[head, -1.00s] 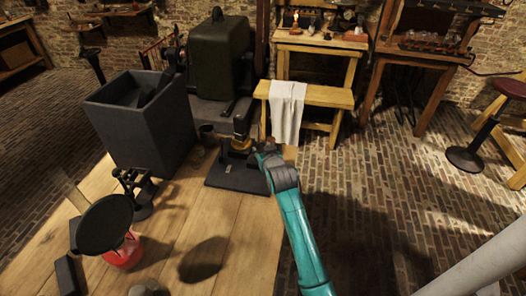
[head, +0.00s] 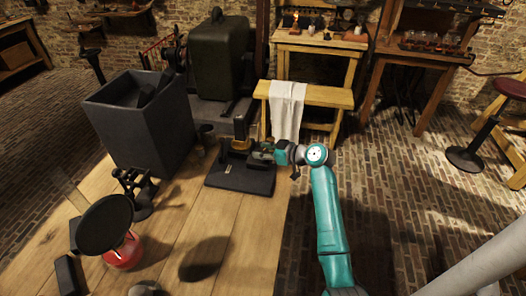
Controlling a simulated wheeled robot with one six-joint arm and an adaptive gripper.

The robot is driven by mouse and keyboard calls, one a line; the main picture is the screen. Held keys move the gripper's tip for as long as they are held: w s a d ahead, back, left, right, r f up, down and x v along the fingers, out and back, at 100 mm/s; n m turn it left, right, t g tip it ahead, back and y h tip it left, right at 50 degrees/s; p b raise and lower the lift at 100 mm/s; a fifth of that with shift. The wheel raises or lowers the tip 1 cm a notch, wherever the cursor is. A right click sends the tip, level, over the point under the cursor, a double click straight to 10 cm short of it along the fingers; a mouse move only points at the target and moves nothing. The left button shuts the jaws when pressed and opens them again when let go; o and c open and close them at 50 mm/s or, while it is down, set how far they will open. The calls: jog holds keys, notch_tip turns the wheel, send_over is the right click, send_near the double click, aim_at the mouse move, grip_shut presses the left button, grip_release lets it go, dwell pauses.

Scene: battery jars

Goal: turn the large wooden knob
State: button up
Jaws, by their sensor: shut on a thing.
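A dark, flat base (head: 226,181) lies near the far right edge of the wooden table, with a small apparatus standing on it. A brown wooden part (head: 240,144), which looks like the large knob, shows low on the apparatus below a dark upright piece. My gripper (head: 252,152) reaches in level from the right, just above the base, with its jaws at the brown part. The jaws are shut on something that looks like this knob. The contact is small and dark, and the jaws hide part of it.
A tall dark open box (head: 130,125) stands to the left. A small black stand (head: 135,190) and a black round pan on a red base (head: 107,225) are nearer. A bench with a white cloth (head: 287,107) is behind.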

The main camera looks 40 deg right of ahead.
jog(key=shift+f+n+g+y, duration=0.1)
jog(key=shift+n+g+y, duration=0.2)
jog(key=shift+n+y, duration=0.15)
jog(key=o, duration=1.2)
jog(key=shift+c, duration=0.2)
jog(key=v, duration=1.2)
